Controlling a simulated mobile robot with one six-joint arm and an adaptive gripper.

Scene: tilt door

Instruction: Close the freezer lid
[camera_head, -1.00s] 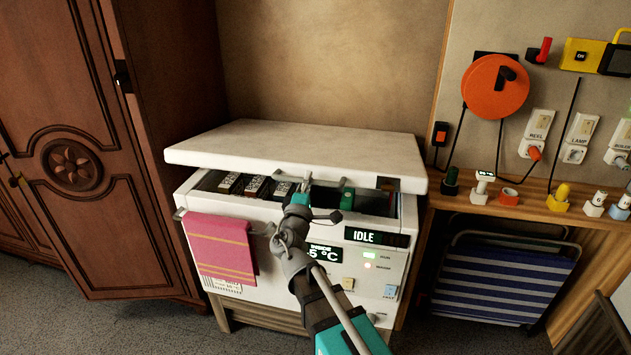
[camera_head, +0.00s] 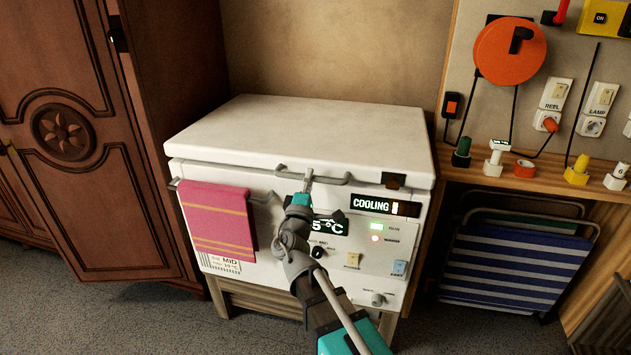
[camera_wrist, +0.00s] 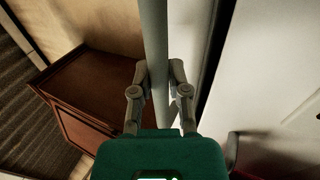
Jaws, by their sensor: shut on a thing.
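The white freezer lid (camera_head: 300,130) lies flat on the freezer body (camera_head: 385,240) in the head view, with only a thin dark seam between them. A grey bar handle (camera_head: 335,180) runs along the front edge of the lid. My gripper (camera_head: 308,180) is at this handle, shut on it. In the wrist view the two fingers of my gripper (camera_wrist: 160,75) close on the grey handle bar (camera_wrist: 153,30). The display panel (camera_head: 385,207) reads COOLING. The freezer's inside is hidden.
A pink towel (camera_head: 215,220) hangs on a rail at the freezer's front left. A brown wooden cabinet (camera_head: 75,150) stands at left. At right are a wooden shelf (camera_head: 530,182) with small plugs, an orange reel (camera_head: 510,52) and a folded blue striped chair (camera_head: 510,265).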

